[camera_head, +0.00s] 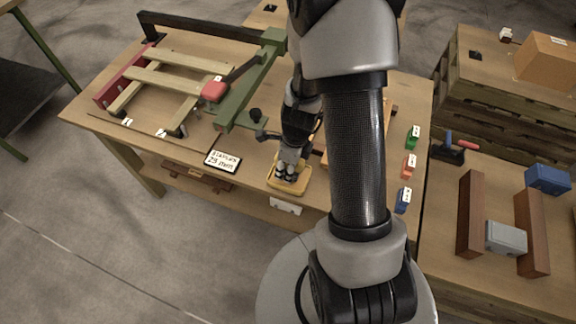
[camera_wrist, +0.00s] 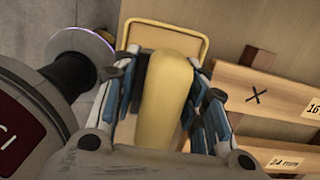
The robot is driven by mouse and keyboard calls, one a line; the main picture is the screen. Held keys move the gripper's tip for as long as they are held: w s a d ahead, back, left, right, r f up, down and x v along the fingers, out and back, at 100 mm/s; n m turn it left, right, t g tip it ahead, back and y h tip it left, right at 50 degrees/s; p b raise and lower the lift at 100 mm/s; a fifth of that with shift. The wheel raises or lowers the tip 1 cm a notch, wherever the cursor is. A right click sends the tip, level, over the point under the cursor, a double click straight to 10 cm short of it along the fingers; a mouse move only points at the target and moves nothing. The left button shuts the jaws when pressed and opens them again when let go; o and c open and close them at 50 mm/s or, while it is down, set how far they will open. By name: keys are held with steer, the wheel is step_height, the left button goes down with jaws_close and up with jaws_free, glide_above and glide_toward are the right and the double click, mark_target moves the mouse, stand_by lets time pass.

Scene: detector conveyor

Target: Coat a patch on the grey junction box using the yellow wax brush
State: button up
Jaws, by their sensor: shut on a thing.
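The yellow wax brush (camera_wrist: 165,95) shows in the wrist view as a rounded yellow handle between my fingers. My gripper (camera_wrist: 166,72) is shut on it, and it also shows in the head view (camera_head: 288,172). The gripper points down over a yellow-rimmed tray (camera_head: 274,183) at the front of the workbench. The tray's rim shows behind the brush in the wrist view (camera_wrist: 168,22). The brush's lower end is hidden, and I cannot tell whether it touches the tray. The grey junction box (camera_head: 506,238) lies between two brown wooden blocks on the right-hand table, away from my gripper.
Green (camera_head: 413,136), orange (camera_head: 409,166) and blue (camera_head: 403,200) tagged pieces line the bench's right edge. A green clamp frame (camera_head: 235,100) stands left of my gripper. A gap separates the tables.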

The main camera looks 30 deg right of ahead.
steer(key=shift+s+f+b, duration=0.1)
steer(key=shift+f+b, duration=0.2)
steer(key=shift+f, duration=0.3)
stand_by(1.8)
steer(key=shift+r, duration=0.1)
step_height(320, 180, up, 7)
steer(key=p, duration=0.7)
stand_by(0.7)
